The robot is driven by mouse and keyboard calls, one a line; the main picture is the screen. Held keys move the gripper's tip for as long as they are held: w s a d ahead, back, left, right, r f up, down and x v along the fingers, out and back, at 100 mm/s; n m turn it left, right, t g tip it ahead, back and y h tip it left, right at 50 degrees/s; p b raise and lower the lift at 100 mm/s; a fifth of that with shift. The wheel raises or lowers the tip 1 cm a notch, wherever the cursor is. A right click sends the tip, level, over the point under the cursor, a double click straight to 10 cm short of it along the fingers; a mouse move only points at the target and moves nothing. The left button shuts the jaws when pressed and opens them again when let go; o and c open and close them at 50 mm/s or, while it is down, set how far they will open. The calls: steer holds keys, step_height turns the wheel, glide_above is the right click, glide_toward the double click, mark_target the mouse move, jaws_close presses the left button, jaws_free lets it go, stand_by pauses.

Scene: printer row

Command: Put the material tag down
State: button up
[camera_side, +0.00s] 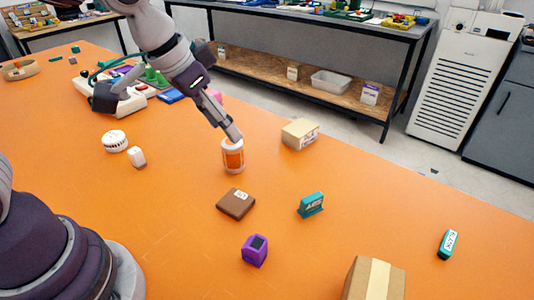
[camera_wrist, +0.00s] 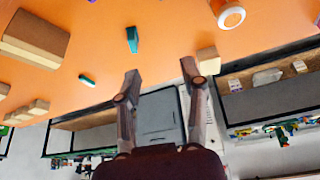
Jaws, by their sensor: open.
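A teal tag with white lettering that looks like "ABS" (camera_side: 311,204) stands on the orange table, right of centre in the side view. I take it as the material tag; it appears to be the teal piece (camera_wrist: 132,39) in the wrist view. My gripper (camera_side: 236,136) shows at the top of a clear jar with orange contents (camera_side: 233,158). In the wrist view my gripper (camera_wrist: 160,70) is open, with nothing between the fingers. The tag lies beyond the fingertips, apart from them. The jar (camera_wrist: 229,14) is off to the right there.
Nearby on the orange table (camera_side: 180,230) are a brown block (camera_side: 235,204), a purple block (camera_side: 254,250), a tan box (camera_side: 299,134), a cardboard box (camera_side: 374,281) and a second teal piece (camera_side: 447,244). A white round thing (camera_side: 115,141) is at left. The right side has free room.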

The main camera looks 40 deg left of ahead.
steer(key=s+a+r+n+y, duration=0.1)
steer(key=s+a+n, duration=0.1)
steer(key=s+a, duration=0.4)
steer(key=s, duration=0.3)
steer(key=shift+r+t, duration=0.4)
